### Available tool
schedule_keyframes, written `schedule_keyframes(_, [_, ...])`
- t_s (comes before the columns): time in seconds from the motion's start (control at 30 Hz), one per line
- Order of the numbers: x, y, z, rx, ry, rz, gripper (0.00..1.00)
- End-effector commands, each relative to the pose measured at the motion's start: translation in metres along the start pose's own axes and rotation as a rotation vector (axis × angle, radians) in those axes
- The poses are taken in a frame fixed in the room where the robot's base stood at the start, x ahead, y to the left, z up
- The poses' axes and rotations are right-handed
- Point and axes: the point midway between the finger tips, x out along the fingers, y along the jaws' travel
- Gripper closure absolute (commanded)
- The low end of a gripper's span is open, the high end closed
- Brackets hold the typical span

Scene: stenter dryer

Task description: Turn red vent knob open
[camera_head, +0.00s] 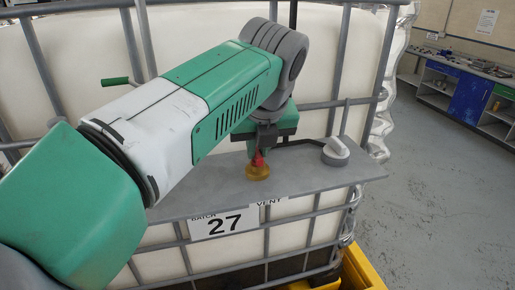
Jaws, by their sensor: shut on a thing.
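The red vent knob (256,159) sits on a round yellow base (258,173) on the grey panel (310,180). My gripper (260,152) points down from the end of my arm and is shut on the red knob. The fingers and the arm's end hide most of the knob, so its turn angle cannot be told. A "VENT" label (271,202) is on the panel's front edge below the knob.
A grey knob with a lever (336,151) stands on the panel to the right. A green-handled lever (116,81) is at the left. Cage bars (385,55) surround a white tank (340,22) behind. A "27" plate (223,223) hangs in front. Open floor lies at right.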

Motion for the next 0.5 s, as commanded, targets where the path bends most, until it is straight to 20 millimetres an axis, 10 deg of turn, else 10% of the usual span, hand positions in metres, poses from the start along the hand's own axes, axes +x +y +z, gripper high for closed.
schedule_keyframes(0.5, [-0.0005,-0.0002,0.0003,-0.061,0.0,0.025,1.0])
